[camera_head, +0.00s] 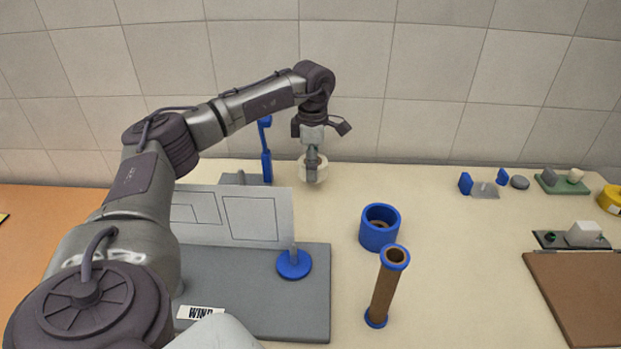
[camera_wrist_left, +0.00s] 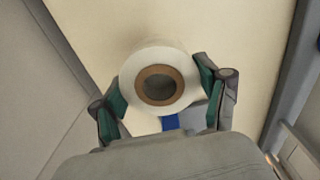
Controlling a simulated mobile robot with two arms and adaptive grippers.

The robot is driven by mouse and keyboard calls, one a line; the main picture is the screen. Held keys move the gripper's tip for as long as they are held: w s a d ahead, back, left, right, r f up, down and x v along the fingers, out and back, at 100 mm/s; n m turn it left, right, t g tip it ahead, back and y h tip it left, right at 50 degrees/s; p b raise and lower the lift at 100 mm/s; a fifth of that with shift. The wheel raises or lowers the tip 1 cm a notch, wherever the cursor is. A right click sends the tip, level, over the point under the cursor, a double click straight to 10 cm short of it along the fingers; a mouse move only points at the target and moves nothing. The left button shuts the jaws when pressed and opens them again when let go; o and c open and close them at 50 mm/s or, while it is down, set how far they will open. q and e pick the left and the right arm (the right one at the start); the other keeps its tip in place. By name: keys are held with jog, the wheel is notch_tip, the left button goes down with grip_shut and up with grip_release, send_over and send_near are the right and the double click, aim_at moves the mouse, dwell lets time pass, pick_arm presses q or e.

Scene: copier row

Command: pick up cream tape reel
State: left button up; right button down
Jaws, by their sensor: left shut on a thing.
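The cream tape reel (camera_head: 322,168), a pale ring, is at the back of the cream table near the tiled wall. My left gripper (camera_head: 312,172) reaches over from the left, pointing down, and is shut on it. In the left wrist view the reel (camera_wrist_left: 130,82) shows its pale face and brown core between the two green-padded fingers of the left gripper (camera_wrist_left: 160,88). Whether its underside touches the table I cannot tell. My right gripper is not in view.
A blue ring-shaped holder (camera_head: 380,240) and a brown tube with blue ends (camera_head: 384,290) stand right of centre. A white panel (camera_head: 240,214) stands by a grey mat (camera_head: 318,318). Small parts and a brown board (camera_head: 585,290) are at right.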

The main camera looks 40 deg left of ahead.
pick_arm(q)
jog(key=d+r+p, duration=0.1)
jog(key=d+r, duration=0.8)
jog(key=d, duration=0.2)
jog(key=shift+r, duration=0.15)
jog(key=shift+d, duration=0.1)
